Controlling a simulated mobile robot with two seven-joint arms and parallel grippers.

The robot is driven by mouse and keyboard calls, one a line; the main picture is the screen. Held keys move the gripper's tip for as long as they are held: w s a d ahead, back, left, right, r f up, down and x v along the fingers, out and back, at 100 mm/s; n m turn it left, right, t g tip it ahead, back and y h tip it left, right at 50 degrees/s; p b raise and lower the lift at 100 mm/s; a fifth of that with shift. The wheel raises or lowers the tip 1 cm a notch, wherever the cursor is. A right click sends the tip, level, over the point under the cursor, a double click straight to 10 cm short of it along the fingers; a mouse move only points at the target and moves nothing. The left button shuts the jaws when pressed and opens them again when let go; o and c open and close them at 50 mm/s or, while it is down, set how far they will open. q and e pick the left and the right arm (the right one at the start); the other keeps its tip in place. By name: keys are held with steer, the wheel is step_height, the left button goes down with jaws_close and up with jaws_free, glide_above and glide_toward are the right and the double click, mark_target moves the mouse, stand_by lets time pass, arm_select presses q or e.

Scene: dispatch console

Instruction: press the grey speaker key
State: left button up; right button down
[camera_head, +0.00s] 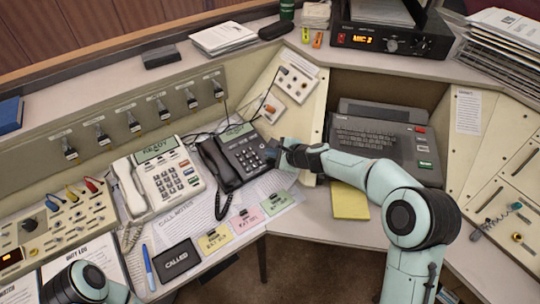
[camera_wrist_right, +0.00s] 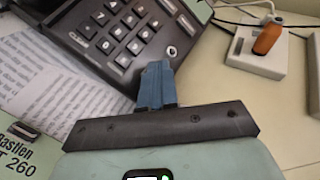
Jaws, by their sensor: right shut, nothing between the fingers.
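The black desk phone (camera_head: 240,150) stands right of the white phone, its handset on its left side. In the right wrist view the black phone (camera_wrist_right: 112,22) fills the upper left, with rows of dark keys. A small key with a pale round mark (camera_wrist_right: 172,51) sits at the keypad's lower right, just beyond my fingertips; I cannot tell whether it is the grey speaker key. My right gripper (camera_head: 272,152) is at the phone's right edge. In the wrist view the blue fingers of that gripper (camera_wrist_right: 155,68) are shut and empty; whether they touch the phone is unclear.
The white phone (camera_head: 165,178) stands to the left. A grey box with an orange switch (camera_wrist_right: 266,42) is right of the black phone. Pink, green and yellow notes (camera_head: 246,217) lie in front. A keyboard terminal (camera_head: 385,142) is behind my right arm.

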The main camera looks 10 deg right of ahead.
steer(key=shift+s+r+p, duration=0.15)
steer(key=shift+r+p, duration=0.45)
steer(key=shift+r, duration=0.15)
steer(key=r+p, duration=0.2)
steer(key=r, duration=0.1)
steer(key=r+p, duration=0.1)
steer(key=r, duration=0.1)
steer(key=shift+s+d+p, duration=0.2)
steer(key=shift+s+p, duration=0.15)
steer(key=shift+p, duration=0.05)
stand_by(0.8)
